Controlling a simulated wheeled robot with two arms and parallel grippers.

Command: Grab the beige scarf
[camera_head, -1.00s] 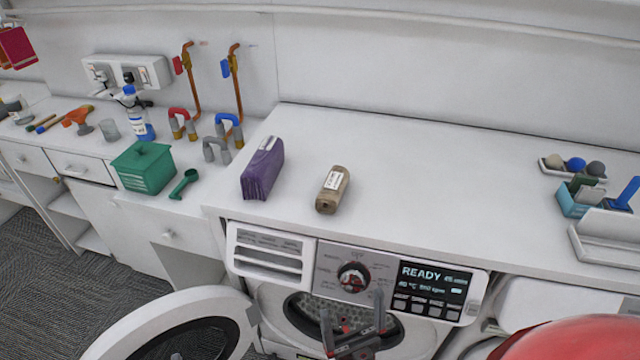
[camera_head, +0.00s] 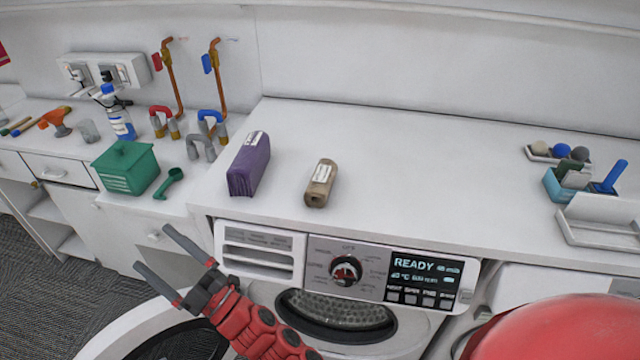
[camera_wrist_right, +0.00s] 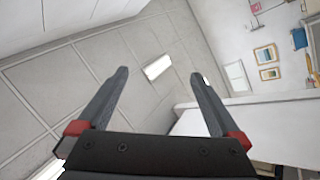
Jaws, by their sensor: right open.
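The beige scarf (camera_head: 320,184) is a small rolled or folded brownish-beige bundle with a white label. It lies on the white counter above the washing machine, right of a purple folded bundle (camera_head: 248,166). My right gripper (camera_head: 153,247) is open and empty in the head view, to the left of and lower than the scarf, in front of the counter's front face. Its fingers point up and left, away from the scarf. In the right wrist view the open fingers (camera_wrist_right: 160,74) have nothing between them and the scarf does not show. My left gripper is out of view.
The washing machine panel (camera_head: 385,272) reads READY; its round door (camera_head: 120,335) stands open at lower left. A green box (camera_head: 125,168), green scoop (camera_head: 170,183) and pipe fittings stand left. A blue caddy (camera_head: 565,184) and white tray (camera_head: 610,222) sit right. The counter between is clear.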

